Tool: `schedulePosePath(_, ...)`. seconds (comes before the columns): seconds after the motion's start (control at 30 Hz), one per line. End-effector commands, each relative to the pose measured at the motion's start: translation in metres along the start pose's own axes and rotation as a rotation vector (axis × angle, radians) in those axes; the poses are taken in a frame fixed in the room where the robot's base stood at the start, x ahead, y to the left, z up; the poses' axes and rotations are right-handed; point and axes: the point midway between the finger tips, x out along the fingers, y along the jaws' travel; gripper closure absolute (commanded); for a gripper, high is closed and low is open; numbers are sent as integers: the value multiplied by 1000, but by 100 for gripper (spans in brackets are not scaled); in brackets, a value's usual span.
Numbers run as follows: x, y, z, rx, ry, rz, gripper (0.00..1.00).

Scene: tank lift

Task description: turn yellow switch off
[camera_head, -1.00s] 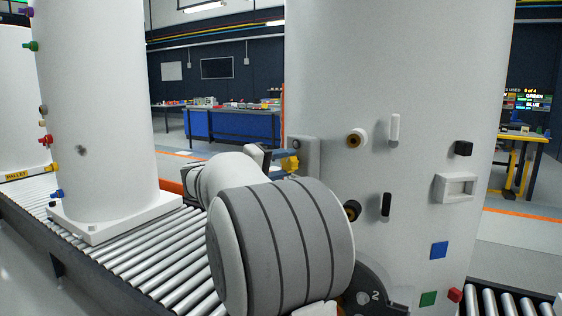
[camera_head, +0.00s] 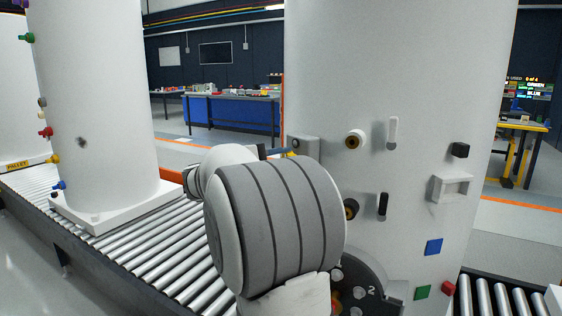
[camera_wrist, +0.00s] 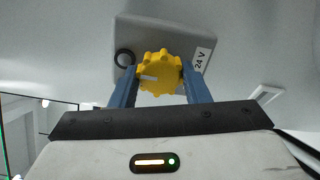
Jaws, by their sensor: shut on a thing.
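The yellow switch (camera_wrist: 160,75) is a lobed knob with a pale pointer mark that points left in the wrist view. It sits on a grey box (camera_wrist: 165,38) labelled 24 V, on the side of the white tank (camera_head: 400,80). The box (camera_head: 308,146) also shows in the head view, where my arm hides most of the knob. My gripper (camera_wrist: 159,82) is shut on the yellow switch, with one blue finger on each side of it.
Near the box, the tank carries a brown-centred round fitting (camera_head: 354,140), a white handle (camera_head: 393,132), a black handle (camera_head: 383,205) and a grey bracket (camera_head: 452,188). A roller conveyor (camera_head: 150,245) with another white tank (camera_head: 95,100) runs at left.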

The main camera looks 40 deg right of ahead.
Motion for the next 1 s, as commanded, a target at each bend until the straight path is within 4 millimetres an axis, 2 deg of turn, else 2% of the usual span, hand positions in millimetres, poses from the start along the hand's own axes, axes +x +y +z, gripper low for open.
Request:
schedulePosePath(0.37,1,1,1,-5,-2,3,81)
schedulePosePath(0.4,1,1,1,-5,-2,3,57)
schedulePosePath(0.63,0,1,0,-5,0,2,38)
schedulePosePath(0.87,0,0,0,-5,1,1,36)
schedulePosePath(1.0,-9,0,-1,-4,4,2,36)
